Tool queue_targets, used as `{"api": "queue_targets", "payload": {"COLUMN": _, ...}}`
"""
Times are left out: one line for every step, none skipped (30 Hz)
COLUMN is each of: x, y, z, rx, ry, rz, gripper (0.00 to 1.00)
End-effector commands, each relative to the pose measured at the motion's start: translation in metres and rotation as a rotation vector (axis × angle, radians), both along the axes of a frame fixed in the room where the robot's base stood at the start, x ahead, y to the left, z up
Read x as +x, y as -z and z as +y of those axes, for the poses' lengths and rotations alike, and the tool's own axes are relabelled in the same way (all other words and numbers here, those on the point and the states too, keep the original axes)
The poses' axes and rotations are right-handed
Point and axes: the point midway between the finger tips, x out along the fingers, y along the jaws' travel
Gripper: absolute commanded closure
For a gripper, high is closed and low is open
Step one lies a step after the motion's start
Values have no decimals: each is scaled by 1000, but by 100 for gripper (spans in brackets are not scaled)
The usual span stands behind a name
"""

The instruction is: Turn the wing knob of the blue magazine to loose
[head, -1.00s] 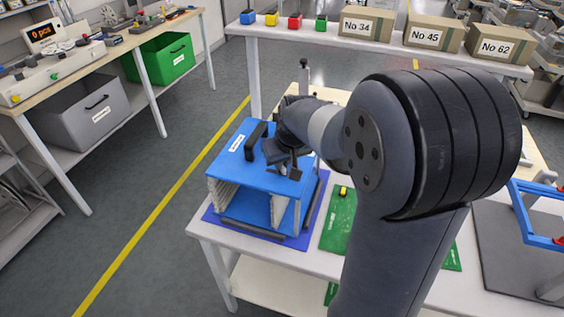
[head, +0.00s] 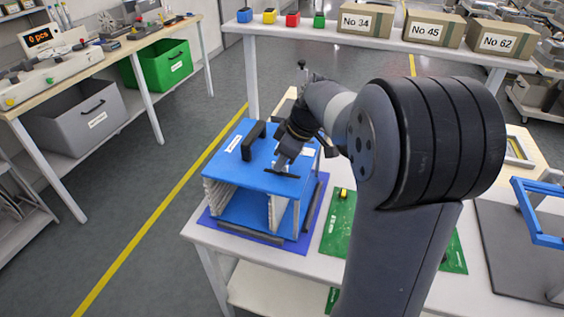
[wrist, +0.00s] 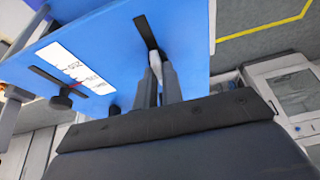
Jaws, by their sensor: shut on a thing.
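The blue magazine (head: 262,179) stands on a blue mat on the white table in the head view. Its blue face fills the upper left of the wrist view (wrist: 115,50). My gripper (head: 281,167) is at its top, to the right of the black handle (head: 254,140). In the wrist view my gripper (wrist: 158,82) has its two grey fingers closed around a small pale piece, the wing knob (wrist: 154,60). A black bar (wrist: 147,31) lies on the blue face just beyond it. The fingers hide much of the knob, so I cannot read its setting.
A green mat (head: 336,221) with a small yellow and black item lies right of the magazine. A blue frame (head: 538,238) stands on a grey board farther right. Cartons (head: 435,29) and small coloured bins line the rear shelf. A white label (wrist: 74,67) is on the magazine.

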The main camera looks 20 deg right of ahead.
Motion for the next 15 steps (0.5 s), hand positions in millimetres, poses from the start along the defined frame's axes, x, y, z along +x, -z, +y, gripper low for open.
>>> {"api": "queue_targets", "payload": {"x": 1, "y": 0, "z": -1, "rx": -1, "ry": -14, "rz": -3, "gripper": 100}}
{"api": "queue_targets", "payload": {"x": 1, "y": 0, "z": -1, "rx": -1, "ry": -24, "rz": -2, "gripper": 100}}
{"api": "queue_targets", "payload": {"x": 1, "y": 0, "z": -1, "rx": -1, "ry": -34, "rz": -2, "gripper": 100}}
{"api": "queue_targets", "payload": {"x": 1, "y": 0, "z": -1, "rx": -1, "ry": -39, "rz": -2, "gripper": 100}}
{"api": "queue_targets", "payload": {"x": 1, "y": 0, "z": -1, "rx": -1, "ry": -45, "rz": -2, "gripper": 100}}
{"api": "queue_targets", "payload": {"x": 1, "y": 0, "z": -1, "rx": -2, "ry": -51, "rz": -2, "gripper": 100}}
{"api": "queue_targets", "payload": {"x": 1, "y": 0, "z": -1, "rx": -2, "ry": -55, "rz": -3, "gripper": 100}}
{"api": "queue_targets", "payload": {"x": 1, "y": -1, "z": -1, "rx": -2, "ry": -57, "rz": -3, "gripper": 100}}
{"api": "queue_targets", "payload": {"x": 1, "y": -1, "z": -1, "rx": -2, "ry": -60, "rz": -3, "gripper": 100}}
{"api": "queue_targets", "payload": {"x": 1, "y": -1, "z": -1, "rx": -2, "ry": -62, "rz": -2, "gripper": 100}}
{"api": "queue_targets", "payload": {"x": 1, "y": -1, "z": -1, "rx": -2, "ry": -63, "rz": -3, "gripper": 100}}
{"api": "queue_targets", "payload": {"x": 1, "y": -1, "z": -1, "rx": -2, "ry": -63, "rz": -3, "gripper": 100}}
{"api": "queue_targets", "payload": {"x": 1, "y": -1, "z": -1, "rx": -2, "ry": -64, "rz": -2, "gripper": 100}}
{"api": "queue_targets", "payload": {"x": 1, "y": -1, "z": -1, "rx": -2, "ry": -64, "rz": -2, "gripper": 100}}
{"api": "queue_targets", "payload": {"x": 1, "y": -1, "z": -1, "rx": -2, "ry": -64, "rz": -2, "gripper": 100}}
